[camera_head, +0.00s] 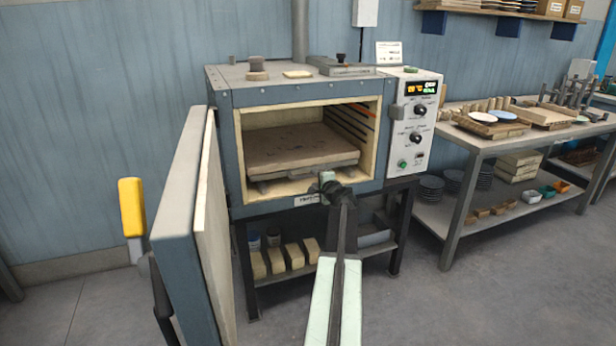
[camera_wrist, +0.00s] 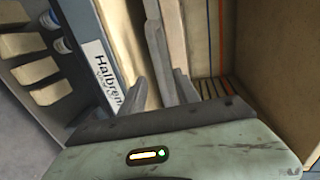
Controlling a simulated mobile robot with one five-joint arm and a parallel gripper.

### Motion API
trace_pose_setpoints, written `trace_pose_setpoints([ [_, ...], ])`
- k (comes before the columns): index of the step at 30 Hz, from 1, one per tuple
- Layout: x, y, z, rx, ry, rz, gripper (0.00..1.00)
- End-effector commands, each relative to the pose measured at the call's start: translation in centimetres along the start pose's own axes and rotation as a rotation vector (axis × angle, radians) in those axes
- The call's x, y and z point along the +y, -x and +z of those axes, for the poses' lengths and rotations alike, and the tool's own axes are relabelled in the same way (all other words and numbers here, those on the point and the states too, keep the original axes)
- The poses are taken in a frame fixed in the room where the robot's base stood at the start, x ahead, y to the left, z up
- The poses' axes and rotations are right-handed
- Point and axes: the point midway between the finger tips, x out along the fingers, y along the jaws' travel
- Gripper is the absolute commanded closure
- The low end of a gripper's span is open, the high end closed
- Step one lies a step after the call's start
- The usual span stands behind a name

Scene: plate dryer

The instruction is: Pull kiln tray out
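The kiln tray (camera_head: 300,148), a flat brown slab, lies level inside the open kiln chamber, its front edge near the opening. In the wrist view the tray (camera_wrist: 172,32) shows edge-on, just beyond my fingers. My gripper (camera_head: 328,180) is at the right part of the tray's front edge, in front of the chamber mouth. In the wrist view my gripper's two fingers (camera_wrist: 160,92) stand apart, one toward each side of the tray edge. I cannot tell whether they touch it.
The kiln door (camera_head: 185,225) stands swung open on the left, with a yellow handle (camera_head: 132,206). The control panel (camera_head: 415,125) is right of the chamber. Bricks (camera_head: 294,256) stand on the shelf below. A workbench (camera_head: 480,150) with plates is at the right. Floor in front is clear.

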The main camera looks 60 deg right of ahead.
Motion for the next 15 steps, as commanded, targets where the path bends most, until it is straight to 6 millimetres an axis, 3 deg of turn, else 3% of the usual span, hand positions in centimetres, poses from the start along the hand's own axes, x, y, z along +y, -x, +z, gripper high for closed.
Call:
trace_pose_setpoints([
  [9,0.1,-5.9,-0.1,-0.001,0.0,0.0,0.62],
  [15,0.0,-6.6,0.0,0.001,0.0,0.0,0.62],
])
